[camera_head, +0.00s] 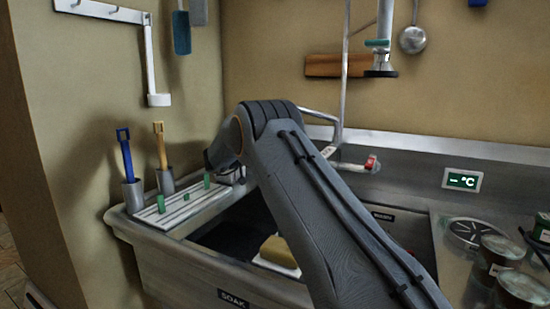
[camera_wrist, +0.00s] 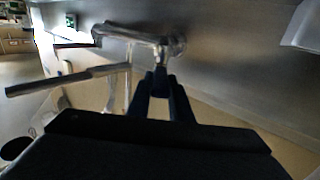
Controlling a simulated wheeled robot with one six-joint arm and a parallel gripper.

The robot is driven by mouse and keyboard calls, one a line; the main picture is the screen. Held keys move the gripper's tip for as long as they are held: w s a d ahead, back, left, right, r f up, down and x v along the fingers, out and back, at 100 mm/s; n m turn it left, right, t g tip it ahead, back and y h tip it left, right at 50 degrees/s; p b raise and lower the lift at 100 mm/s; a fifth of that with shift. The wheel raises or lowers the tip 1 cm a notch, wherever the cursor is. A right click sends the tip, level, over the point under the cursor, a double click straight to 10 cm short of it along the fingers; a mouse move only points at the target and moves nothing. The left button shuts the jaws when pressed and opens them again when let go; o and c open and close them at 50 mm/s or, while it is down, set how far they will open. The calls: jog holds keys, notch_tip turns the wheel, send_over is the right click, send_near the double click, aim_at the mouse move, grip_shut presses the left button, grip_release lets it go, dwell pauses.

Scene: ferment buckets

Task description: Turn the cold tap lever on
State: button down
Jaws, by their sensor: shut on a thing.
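The metal tap stands at the back of the sink in the head view, with its spout pipe (camera_head: 318,114) showing above my arm and a red-marked lever (camera_head: 370,163) to the right of it. The cold lever is hidden behind my arm there. In the wrist view my gripper (camera_wrist: 160,78) has its two dark fingers close together, shut on a small piece just below the tap's round metal fitting (camera_wrist: 172,46). This piece appears to be the cold tap lever, mostly covered by the fingers, so its angle cannot be told. No water is visible.
The sink (camera_head: 150,245) holds a yellow block (camera_head: 280,252). Blue and yellow brushes stand in cups beside a white ribbed drainer (camera_head: 185,207) at left. Jars (camera_head: 520,287) stand on the right counter. A hanging sprayer (camera_head: 381,62) is above the tap.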

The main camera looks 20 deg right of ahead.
dwell(0.4)
jog(key=c, duration=1.6)
grip_release()
